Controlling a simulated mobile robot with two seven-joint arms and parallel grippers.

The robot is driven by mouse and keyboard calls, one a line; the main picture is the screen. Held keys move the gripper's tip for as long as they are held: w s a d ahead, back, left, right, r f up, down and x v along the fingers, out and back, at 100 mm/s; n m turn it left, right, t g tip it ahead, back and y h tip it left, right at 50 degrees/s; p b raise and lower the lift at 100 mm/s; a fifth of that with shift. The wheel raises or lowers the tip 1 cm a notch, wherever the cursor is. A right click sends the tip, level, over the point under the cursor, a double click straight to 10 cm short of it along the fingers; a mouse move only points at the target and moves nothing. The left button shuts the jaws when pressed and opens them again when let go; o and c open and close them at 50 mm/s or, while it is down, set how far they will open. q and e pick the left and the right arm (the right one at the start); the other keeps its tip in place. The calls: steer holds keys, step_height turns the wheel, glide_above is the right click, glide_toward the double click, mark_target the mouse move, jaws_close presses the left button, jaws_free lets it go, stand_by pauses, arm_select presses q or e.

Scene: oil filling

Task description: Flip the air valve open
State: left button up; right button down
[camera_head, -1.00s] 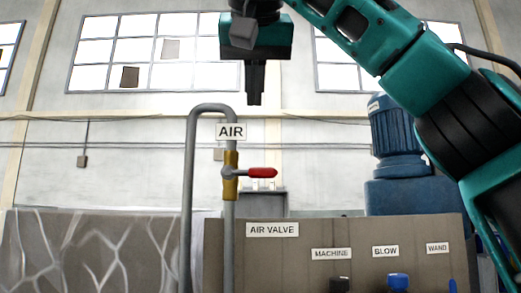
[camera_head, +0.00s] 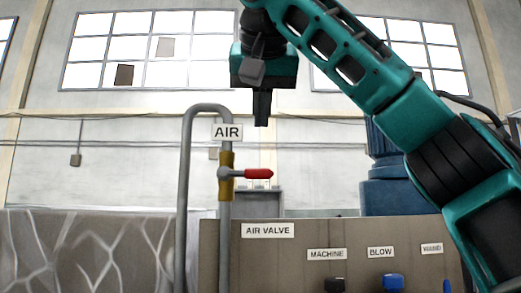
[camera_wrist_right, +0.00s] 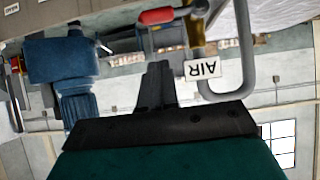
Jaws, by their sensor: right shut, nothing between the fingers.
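The air valve (camera_head: 226,175) is a yellow body on a grey vertical pipe, under an AIR label. Its red-tipped handle (camera_head: 258,174) points sideways to the right, level, across the pipe. My right gripper (camera_head: 261,122) points down with its fingers shut and empty. It hangs above the red handle, apart from it. In the right wrist view the picture is upside down; the shut fingers (camera_wrist_right: 156,68) show in the middle, with the red handle (camera_wrist_right: 156,16) beyond their tips and the yellow valve body (camera_wrist_right: 194,32) beside it. My left gripper is not in view.
The grey pipe (camera_head: 184,200) bends over to the left of the valve. Below is a panel with an AIR VALVE label (camera_head: 267,230), a black knob (camera_head: 334,284) and a blue knob (camera_head: 392,282). A blue motor (camera_head: 385,190) stands at the right, behind my arm.

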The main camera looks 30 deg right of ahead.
mark_target(246, 174)
steer(key=w+d+f, duration=0.2)
steer(key=w+f, duration=0.1)
steer(key=f, duration=0.3)
steer(key=shift+w, duration=0.2)
steer(key=shift+w+f, duration=0.1)
